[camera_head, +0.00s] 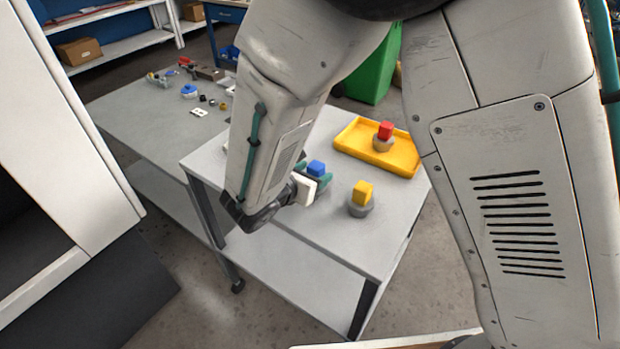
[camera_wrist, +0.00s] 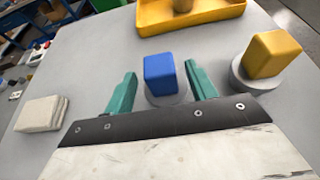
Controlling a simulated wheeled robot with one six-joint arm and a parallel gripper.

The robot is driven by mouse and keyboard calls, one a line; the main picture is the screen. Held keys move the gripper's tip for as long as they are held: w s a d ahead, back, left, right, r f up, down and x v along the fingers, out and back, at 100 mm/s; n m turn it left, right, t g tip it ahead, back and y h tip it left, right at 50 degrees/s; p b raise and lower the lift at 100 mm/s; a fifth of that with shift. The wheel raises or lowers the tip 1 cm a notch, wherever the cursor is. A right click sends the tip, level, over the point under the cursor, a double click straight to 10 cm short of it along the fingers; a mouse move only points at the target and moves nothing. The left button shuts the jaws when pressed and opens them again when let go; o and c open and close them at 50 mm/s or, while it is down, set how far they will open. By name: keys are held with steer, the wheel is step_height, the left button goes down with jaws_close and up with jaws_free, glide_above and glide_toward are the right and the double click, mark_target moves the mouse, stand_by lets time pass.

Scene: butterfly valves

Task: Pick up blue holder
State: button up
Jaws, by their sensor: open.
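The blue holder (camera_head: 316,168) is a blue block on a grey round base, standing upright on the grey table (camera_head: 300,235). In the wrist view the blue holder (camera_wrist: 160,74) sits between the two teal fingers of my gripper (camera_wrist: 158,84). The fingers are open, one on each side of it, with a small gap showing at each side. In the head view my gripper (camera_head: 314,180) is low over the table at the blue holder, and my arm hides part of the table to its left.
A yellow holder (camera_head: 362,194) on a grey base stands close to the right; it also shows in the wrist view (camera_wrist: 272,55). A red holder (camera_head: 385,131) stands in a yellow tray (camera_head: 350,150) behind. A folded pale cloth-like stack (camera_wrist: 41,114) lies at left in the wrist view.

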steer(key=shift+x, duration=0.95)
jaws_close()
steer(key=shift+r, duration=0.15)
